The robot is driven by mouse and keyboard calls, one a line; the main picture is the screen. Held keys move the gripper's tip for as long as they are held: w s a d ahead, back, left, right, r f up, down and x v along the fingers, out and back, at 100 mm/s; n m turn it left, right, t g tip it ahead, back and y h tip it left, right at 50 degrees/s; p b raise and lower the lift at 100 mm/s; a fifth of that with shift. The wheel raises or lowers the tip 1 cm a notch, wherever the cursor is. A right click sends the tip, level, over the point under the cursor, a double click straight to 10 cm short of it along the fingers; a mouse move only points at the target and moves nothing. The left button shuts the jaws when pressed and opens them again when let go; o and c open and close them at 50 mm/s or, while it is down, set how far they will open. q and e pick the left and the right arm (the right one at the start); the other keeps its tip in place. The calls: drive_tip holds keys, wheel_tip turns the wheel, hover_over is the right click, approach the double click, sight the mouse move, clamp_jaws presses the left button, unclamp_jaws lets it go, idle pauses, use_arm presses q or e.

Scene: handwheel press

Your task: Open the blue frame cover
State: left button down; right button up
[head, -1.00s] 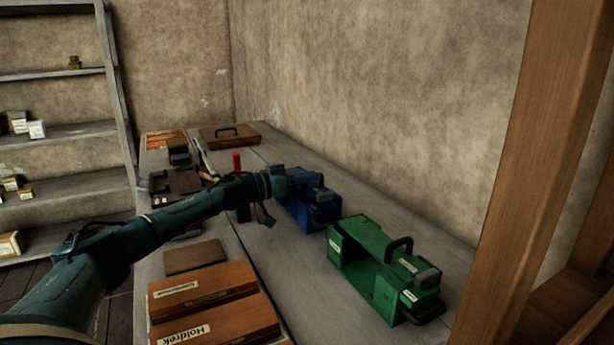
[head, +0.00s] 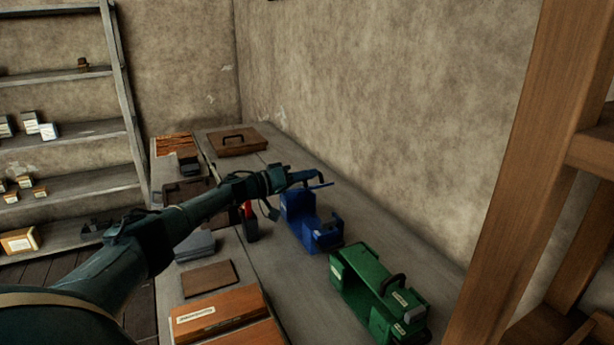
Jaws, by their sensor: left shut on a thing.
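The blue frame (head: 304,228) stands on the bench beyond the green frame. Its top is open and its hollow inside shows between raised ends. My left gripper (head: 306,178) is above the far end of the blue frame, shut on a thin dark piece, the blue frame cover (head: 322,185), seen nearly edge-on. The fingers and the held edge are small and partly hidden by my wrist, so the exact grip is unclear. My right gripper is not in view.
A green frame (head: 372,287) with a black handle stands close in front. A red-handled tool (head: 248,210) is left of the blue frame. Wooden boxes (head: 222,318) lie at the front left, a brown case (head: 238,141) at the back. The wall bounds the bench on the right.

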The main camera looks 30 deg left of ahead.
use_arm(q)
drive_tip(key=shift+d, duration=0.1)
drive_tip(key=c, duration=1.5)
unclamp_jaws()
wheel_tip(320, 180, up, 10)
drive_tip(key=shift+f+p, duration=0.1)
drive_tip(key=shift+p, duration=0.65)
